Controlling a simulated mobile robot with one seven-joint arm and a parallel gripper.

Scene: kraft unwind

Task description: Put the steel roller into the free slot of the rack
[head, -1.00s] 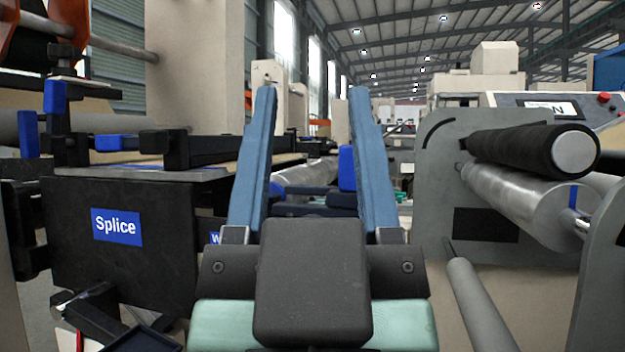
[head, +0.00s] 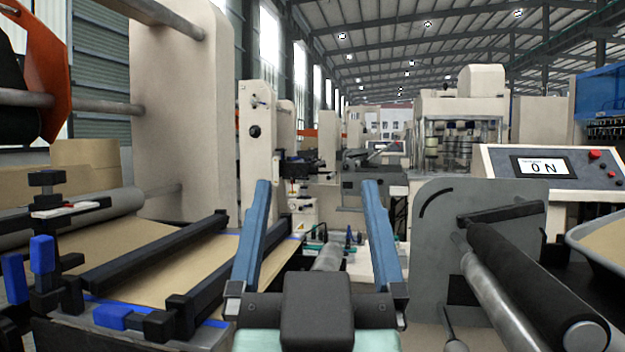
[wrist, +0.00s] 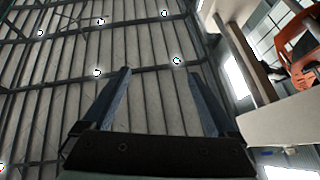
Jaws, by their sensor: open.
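My gripper (head: 316,183) is open and empty, its two blue fingers pointing up and away from the head camera. In the wrist view the fingers (wrist: 161,72) stand apart against the roof. A short grey metal cylinder (head: 328,257) shows between the fingers, lower down and beyond them, partly hidden by my gripper; I cannot tell whether it is the steel roller of the task. Another steel roller (head: 505,302) lies in the machine at the right, beside a black roller (head: 540,285). I cannot make out the rack or its free slot.
A splice table (head: 215,262) with black bars and blue clamps stands close on the left. A grey side plate (head: 440,220) and a control panel (head: 545,167) stand on the right. A beige column (head: 180,110) rises at left. Machines stand farther back along the hall.

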